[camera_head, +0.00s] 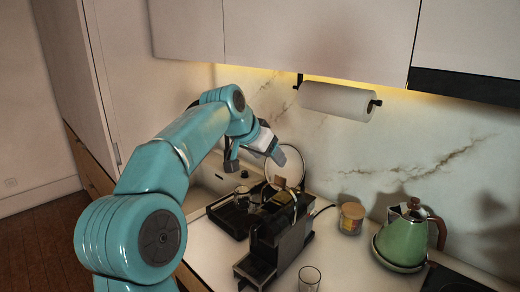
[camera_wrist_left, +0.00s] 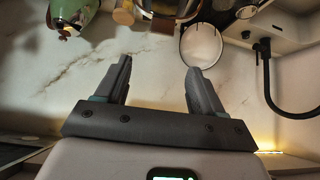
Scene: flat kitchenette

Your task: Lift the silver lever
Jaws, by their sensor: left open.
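A black coffee machine (camera_head: 280,238) stands on the counter, below and to the right of my left gripper. A thin silver curved piece (camera_head: 297,168), which looks like the lever, rises at its top; its exact outline is hard to tell from the round glass lid behind it. My left gripper (camera_head: 255,161) is open and empty, above the dark rack and apart from the machine. In the left wrist view the open fingers (camera_wrist_left: 160,68) have only the marble wall between them. The machine's dark and silver top (camera_wrist_left: 167,10) is cut off at the upper edge. My right gripper is out of sight.
A black dish rack (camera_head: 232,216) stands left of the machine. A glass (camera_head: 309,279), a lidded jar (camera_head: 351,217) and a green kettle (camera_head: 402,240) stand to the right. A paper towel roll (camera_head: 337,100) hangs above. A black faucet (camera_wrist_left: 268,80) shows in the wrist view.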

